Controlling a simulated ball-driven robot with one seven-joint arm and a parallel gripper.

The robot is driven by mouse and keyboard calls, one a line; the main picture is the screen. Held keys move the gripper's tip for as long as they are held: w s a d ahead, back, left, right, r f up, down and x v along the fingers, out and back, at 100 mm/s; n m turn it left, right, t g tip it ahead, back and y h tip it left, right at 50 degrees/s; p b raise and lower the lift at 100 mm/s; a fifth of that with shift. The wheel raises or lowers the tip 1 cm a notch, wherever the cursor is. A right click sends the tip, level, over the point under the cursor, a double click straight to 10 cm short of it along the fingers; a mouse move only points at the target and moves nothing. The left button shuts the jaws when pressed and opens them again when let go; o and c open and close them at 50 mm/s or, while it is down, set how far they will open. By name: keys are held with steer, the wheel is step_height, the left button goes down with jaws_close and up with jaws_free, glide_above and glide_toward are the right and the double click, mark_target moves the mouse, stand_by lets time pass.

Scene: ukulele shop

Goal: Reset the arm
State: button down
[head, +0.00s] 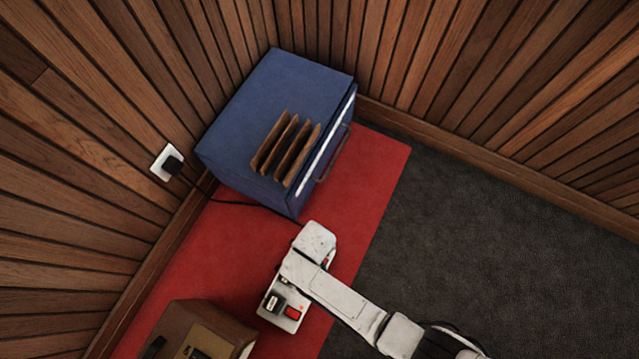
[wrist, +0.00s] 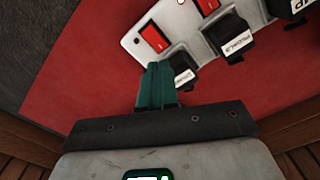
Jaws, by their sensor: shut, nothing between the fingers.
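My white arm (head: 345,300) reaches in from the lower right over the red mat in the head view. My gripper (wrist: 158,76) shows in the wrist view, its teal fingers together and empty. Its tips appear close to a white power strip with red switches and labelled black plugs (wrist: 205,22); I cannot tell whether they touch it. In the head view the strip (head: 292,323) lies partly under my arm, with a lit red switch and a black plug showing. The fingers are hidden there by the arm.
A blue cabinet (head: 290,85) with several brown slats on top stands in the corner. A black cable runs from the wall socket (head: 158,163). A brown box (head: 205,325) is at the bottom. Slatted walls close the left and back. Dark carpet (head: 470,240) at right is clear.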

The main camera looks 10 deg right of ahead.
stand_by(0.3)
steer(key=s+d+r+m+t, duration=0.1)
steer(key=s+d+r+m, duration=0.25)
steer(key=d+r, duration=0.95)
steer(key=s+d+r+m, duration=0.2)
steer(key=s+d+r, duration=0.2)
steer(key=d+r, duration=0.95)
step_height(320, 180, up, 32)
steer(key=a+p, duration=0.1)
steer(key=p, duration=3.1)
steer(key=shift+a+n, duration=0.15)
steer(key=shift+n, duration=0.2)
steer(key=c, duration=1.8)
jaws_free()
